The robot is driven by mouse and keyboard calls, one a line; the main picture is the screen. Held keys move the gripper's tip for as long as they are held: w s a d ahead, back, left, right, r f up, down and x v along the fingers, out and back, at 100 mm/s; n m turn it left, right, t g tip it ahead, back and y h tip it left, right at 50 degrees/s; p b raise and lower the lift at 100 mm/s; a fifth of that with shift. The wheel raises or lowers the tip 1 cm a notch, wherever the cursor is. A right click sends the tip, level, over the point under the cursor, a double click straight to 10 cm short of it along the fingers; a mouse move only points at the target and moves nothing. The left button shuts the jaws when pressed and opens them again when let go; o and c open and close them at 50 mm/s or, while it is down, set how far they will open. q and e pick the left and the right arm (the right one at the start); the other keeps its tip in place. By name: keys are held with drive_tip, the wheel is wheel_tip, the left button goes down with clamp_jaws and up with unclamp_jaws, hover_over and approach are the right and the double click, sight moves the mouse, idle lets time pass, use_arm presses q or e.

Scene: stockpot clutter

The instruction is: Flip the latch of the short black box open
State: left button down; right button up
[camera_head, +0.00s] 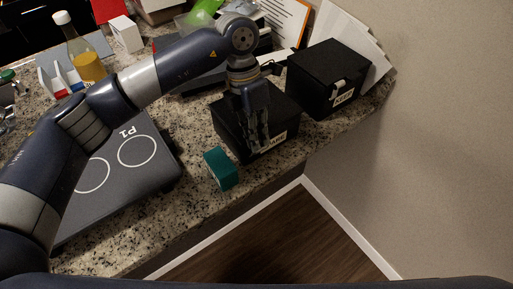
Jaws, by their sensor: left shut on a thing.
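The short black box (285,107) stands on the granite counter near its right edge, with a white label (275,141) on its front face. My left gripper (257,143) comes down from above, fingers pointing down at the front of this box. It is shut at the place of the latch; the fingers hide the latch and part of the label. The lid looks closed. My right gripper is out of view.
A taller black box (325,68) with a pale latch and label stands to the right. A teal block (221,168) sits just left of the short box. A dark hob (125,165) lies left. A bottle (85,60) and papers (350,35) stand farther back.

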sight(261, 150)
use_arm(q)
drive_tip(key=shift+a+f, duration=0.4)
drive_tip(key=shift+f, duration=0.2)
drive_tip(key=shift+s+d+f+b, duration=0.35)
drive_tip(key=shift+s+f+b, duration=0.05)
drive_tip(key=shift+f+b, duration=0.1)
drive_tip(key=shift+w+a, duration=0.1)
drive_tip(key=shift+w, duration=0.3)
drive_tip(key=shift+s+d, duration=0.3)
drive_tip(key=shift+s+d+f+b, duration=0.4)
drive_tip(key=shift+f+b, duration=0.1)
drive_tip(key=shift+b, duration=0.15)
drive_tip(key=shift+s+f, duration=0.1)
drive_tip(key=shift+s+d+f+b, duration=0.3)
drive_tip(key=shift+f+b, duration=0.2)
drive_tip(key=shift+b, duration=0.1)
drive_tip(key=shift+f, duration=0.1)
